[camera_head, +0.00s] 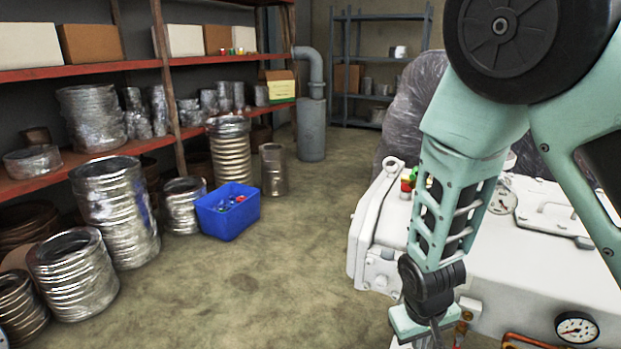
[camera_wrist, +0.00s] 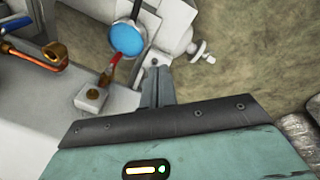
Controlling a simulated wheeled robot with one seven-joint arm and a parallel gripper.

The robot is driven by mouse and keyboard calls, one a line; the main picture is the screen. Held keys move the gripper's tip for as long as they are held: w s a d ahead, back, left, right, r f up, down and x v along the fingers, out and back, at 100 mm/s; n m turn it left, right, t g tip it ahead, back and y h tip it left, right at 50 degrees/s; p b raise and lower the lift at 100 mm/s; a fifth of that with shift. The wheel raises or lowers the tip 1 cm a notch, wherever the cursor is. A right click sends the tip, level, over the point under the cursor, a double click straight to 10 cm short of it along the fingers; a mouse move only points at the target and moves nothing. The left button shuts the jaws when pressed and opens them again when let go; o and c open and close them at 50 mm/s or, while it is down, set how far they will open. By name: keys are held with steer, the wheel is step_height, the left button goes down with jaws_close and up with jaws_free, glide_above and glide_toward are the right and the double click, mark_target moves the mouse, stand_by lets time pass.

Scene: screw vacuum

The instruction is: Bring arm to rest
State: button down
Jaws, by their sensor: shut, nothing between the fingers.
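My arm, pale green with black joints, hangs down at the right of the head view. My gripper (camera_head: 434,338) points down at the bottom edge, in front of the white machine (camera_head: 540,280), and its tips are cut off there. In the wrist view my gripper (camera_wrist: 157,80) shows its two grey fingers together, with nothing seen between them. The fingers are near a small white block with a brass fitting (camera_wrist: 92,96) and a blue round-faced part (camera_wrist: 127,39) on the machine. I cannot tell whether the fingers touch the machine.
A blue bin (camera_head: 228,212) with small coloured items stands on the floor. Stacks of metallic ducting (camera_head: 113,205) and red-edged shelves (camera_head: 85,68) line the left. A gauge (camera_head: 577,327) and copper pipe are on the machine's front. The floor (camera_head: 270,285) between is clear.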

steer(key=s+a+r+n+p, duration=0.2)
steer(key=s+r, duration=0.3)
steer(key=r, duration=0.4)
steer(key=s+a+r+n+g+y+p, duration=0.1)
steer(key=s+a+r+n+p, duration=0.1)
steer(key=s+r, duration=0.4)
steer(key=s+a+r+n+y+p, duration=0.1)
steer(key=s+a+r+p, duration=0.3)
steer(key=r, duration=0.9)
steer(key=shift+s+a+n+p, duration=0.25)
steer(key=shift+s+n+p, duration=0.25)
steer(key=shift+s, duration=0.75)
